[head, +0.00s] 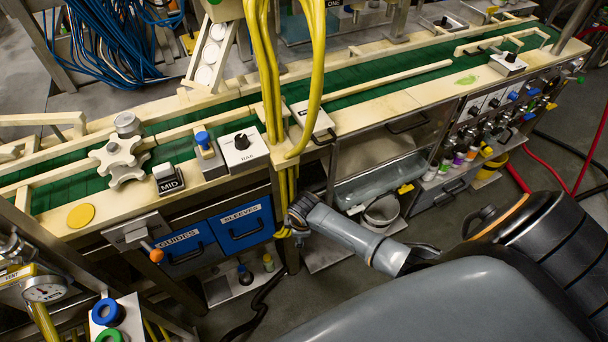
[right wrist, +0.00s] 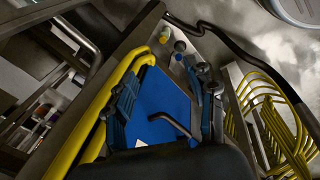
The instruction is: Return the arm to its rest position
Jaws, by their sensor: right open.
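My right arm (head: 345,235) reaches in from the right in the head view, below the front edge of the conveyor. Its gripper (head: 294,226) is beside the lower part of the yellow cables, to the right of the blue drawer labelled SLEEVES (head: 243,222). In the right wrist view my right gripper (right wrist: 165,92) is open, with its two fingers apart and nothing seen between them. Beyond the fingers is a blue drawer front with a bar handle (right wrist: 172,124). A yellow cable (right wrist: 92,115) runs close beside the left finger. My left gripper is not in view.
The green conveyor (head: 365,105) crosses behind the arm. Yellow cables (head: 270,70) hang in front of it. The GUIDES drawer (head: 188,250) is at left. A grey bucket (head: 381,212) stands on the low shelf right of the gripper. Open floor (head: 320,280) lies in front.

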